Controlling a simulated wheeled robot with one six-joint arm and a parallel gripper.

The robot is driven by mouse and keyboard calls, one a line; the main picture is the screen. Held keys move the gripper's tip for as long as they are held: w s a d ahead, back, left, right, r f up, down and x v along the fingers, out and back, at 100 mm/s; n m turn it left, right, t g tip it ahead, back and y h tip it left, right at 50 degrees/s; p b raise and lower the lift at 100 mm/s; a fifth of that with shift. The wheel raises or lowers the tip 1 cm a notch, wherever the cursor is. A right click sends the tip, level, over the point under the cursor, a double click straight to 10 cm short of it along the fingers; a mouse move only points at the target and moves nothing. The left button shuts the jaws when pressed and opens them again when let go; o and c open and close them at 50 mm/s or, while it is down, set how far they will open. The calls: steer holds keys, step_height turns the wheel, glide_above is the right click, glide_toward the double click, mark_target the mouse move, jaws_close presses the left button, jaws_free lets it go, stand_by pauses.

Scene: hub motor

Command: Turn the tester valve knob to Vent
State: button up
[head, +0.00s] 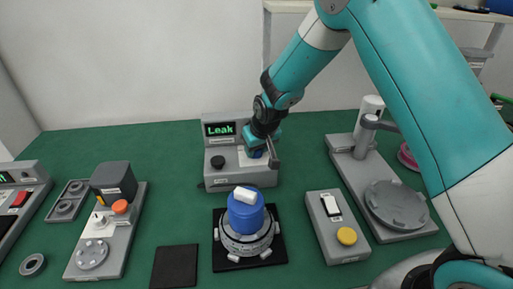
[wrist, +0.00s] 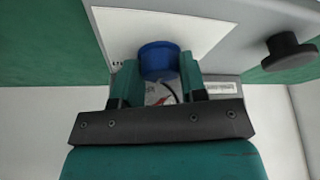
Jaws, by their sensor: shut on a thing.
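The tester (head: 240,178) is a grey box at the back middle, its screen (head: 219,129) reading "Leak" in green. A blue knob (wrist: 158,57) stands on a white label plate (wrist: 205,30) on it; I take this as the valve knob. My gripper (wrist: 158,78) is shut on the blue knob, with one finger on each side. In the head view my gripper (head: 259,152) hides most of the knob and part of the plate. The label's text is mostly hidden, so I cannot read the knob's setting. A black knob (head: 218,161) is on the same tester, also seen in the wrist view (wrist: 288,50).
A blue-topped hub motor (head: 246,215) stands on a black mat in front of the tester. Grey stations stand left (head: 105,235) and right (head: 335,235). A press-like fixture (head: 388,205) is further right, under my arm. An empty dark mat (head: 174,266) lies front left.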

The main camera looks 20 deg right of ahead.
steer(key=o, duration=0.9)
steer(key=shift+o, duration=0.2)
steer(key=m, duration=0.1)
steer(key=m+h, duration=0.1)
steer(key=m, duration=0.1)
steer(key=m+h+p, duration=0.1)
steer(key=m, duration=0.1)
steer(key=shift+a+r, duration=0.1)
steer(key=shift+a, duration=0.15)
steer(key=m, duration=0.2)
steer(key=m+g+h+p, duration=0.1)
steer(key=m, duration=0.1)
steer(key=shift+a+h+p, duration=0.1)
steer(key=shift+h+p, duration=0.2)
steer(key=b+v, duration=0.3)
steer(key=v, duration=1.5)
steer(key=s+r+n+g+y, duration=0.1)
steer(key=s+n, duration=0.3)
steer(key=s, duration=0.4)
steer(key=s+r+n+g+y+p, duration=0.1)
steer(key=s+r+n+y, duration=0.1)
steer(key=s, duration=0.6)
steer(key=shift+s+d+r+n+y, duration=0.35)
steer(key=shift+n+y, duration=0.45)
steer(key=shift+n, duration=0.5)
steer(key=shift+f, duration=0.1)
